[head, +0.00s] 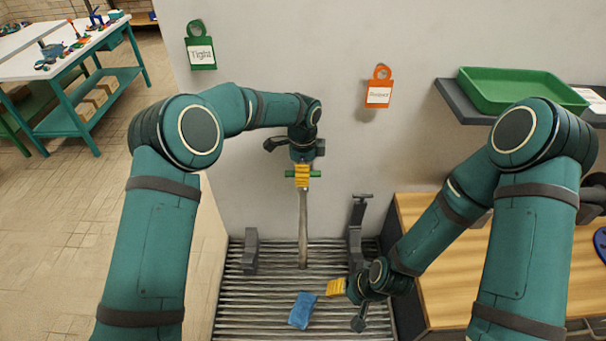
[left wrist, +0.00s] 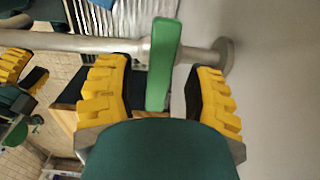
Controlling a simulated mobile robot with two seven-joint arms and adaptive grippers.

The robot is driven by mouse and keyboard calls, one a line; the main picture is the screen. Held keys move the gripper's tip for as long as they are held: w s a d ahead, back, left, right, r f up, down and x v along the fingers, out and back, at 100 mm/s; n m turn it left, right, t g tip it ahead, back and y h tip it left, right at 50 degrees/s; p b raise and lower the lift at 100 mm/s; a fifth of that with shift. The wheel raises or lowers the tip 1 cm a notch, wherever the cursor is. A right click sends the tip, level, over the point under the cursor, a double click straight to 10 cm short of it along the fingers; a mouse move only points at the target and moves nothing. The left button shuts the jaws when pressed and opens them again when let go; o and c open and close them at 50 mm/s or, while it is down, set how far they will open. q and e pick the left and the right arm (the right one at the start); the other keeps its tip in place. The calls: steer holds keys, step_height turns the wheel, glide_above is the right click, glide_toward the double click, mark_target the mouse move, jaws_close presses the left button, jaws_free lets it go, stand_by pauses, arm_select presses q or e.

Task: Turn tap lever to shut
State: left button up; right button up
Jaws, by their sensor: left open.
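The tap's green lever (head: 316,174) shows in the head view at the upper middle, on a grey pipe (head: 303,225) in front of the wall. My left gripper (head: 302,176) is at it and partly hides it. In the left wrist view the lever (left wrist: 164,65) lies crosswise over the pipe (left wrist: 75,43). My left gripper (left wrist: 160,92) is open, its two yellow fingers on either side of the lever with gaps visible. My right gripper (head: 342,300) is low over the floor grating, away from the tap; its jaw opening is unclear.
A blue cloth-like item (head: 302,311) lies on the grating (head: 270,300). Grey brackets stand left (head: 250,252) and right (head: 355,235) of the pipe. A green tag (head: 201,52) and an orange tag (head: 378,94) hang on the wall. A green tray (head: 520,90) sits on a shelf at right.

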arm_select(q)
step_height(320, 180, up, 11)
steer(key=shift+f, duration=0.15)
steer(key=shift+f, duration=0.1)
arm_select(e)
steer(key=shift+s, duration=0.1)
stand_by(0.4)
